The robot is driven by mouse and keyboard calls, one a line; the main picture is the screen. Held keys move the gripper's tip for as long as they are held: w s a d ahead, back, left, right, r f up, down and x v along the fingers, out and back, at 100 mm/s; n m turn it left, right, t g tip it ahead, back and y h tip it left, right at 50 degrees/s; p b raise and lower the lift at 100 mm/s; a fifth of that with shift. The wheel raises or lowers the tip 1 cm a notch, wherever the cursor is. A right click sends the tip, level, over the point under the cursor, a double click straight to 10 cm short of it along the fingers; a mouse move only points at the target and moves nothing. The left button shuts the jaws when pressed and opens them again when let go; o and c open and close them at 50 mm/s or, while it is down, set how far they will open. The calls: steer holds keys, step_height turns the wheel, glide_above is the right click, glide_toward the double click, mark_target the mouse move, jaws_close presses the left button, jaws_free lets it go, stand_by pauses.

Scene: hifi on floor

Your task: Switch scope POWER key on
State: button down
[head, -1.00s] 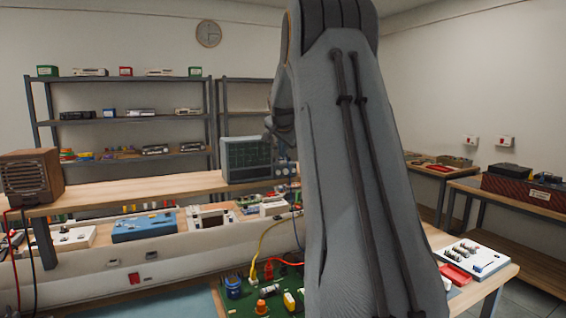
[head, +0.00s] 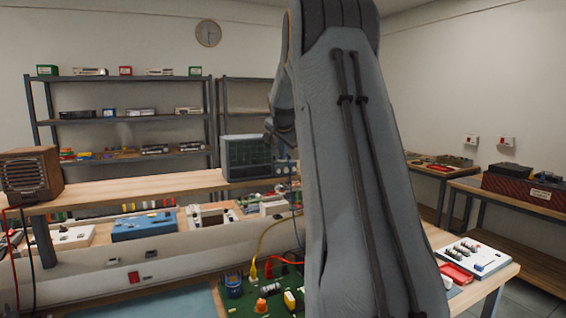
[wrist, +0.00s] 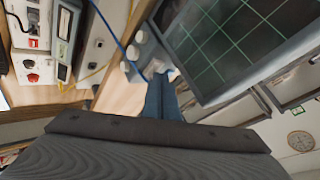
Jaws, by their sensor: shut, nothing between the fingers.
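The scope (head: 246,158) stands on the raised wooden shelf of the bench, with a dark gridded screen. In the wrist view its screen (wrist: 225,42) fills the upper right, with green grid lines. Its control panel (wrist: 146,48) lies left of the screen, with pale round knobs and a blue cable. My gripper (wrist: 162,80) shows as shut blue fingers, their tips at the panel's lower part, by a small pale piece. Whether they touch it I cannot tell. I cannot single out the POWER key or its position. In the head view my arm hides most of the panel.
A brown speaker box (head: 31,177) stands on the shelf's left. A green circuit board (head: 255,300) with wires lies on the bench below. A blue device (head: 143,227) sits under the shelf. A white board (head: 474,257) lies at the right bench edge.

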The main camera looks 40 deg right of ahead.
mark_target(283, 161)
stand_by(0.4)
steer(key=shift+r, duration=0.4)
steer(key=shift+r, duration=0.1)
step_height(283, 161, up, 6)
steer(key=p, duration=0.3)
stand_by(0.4)
stand_by(0.4)
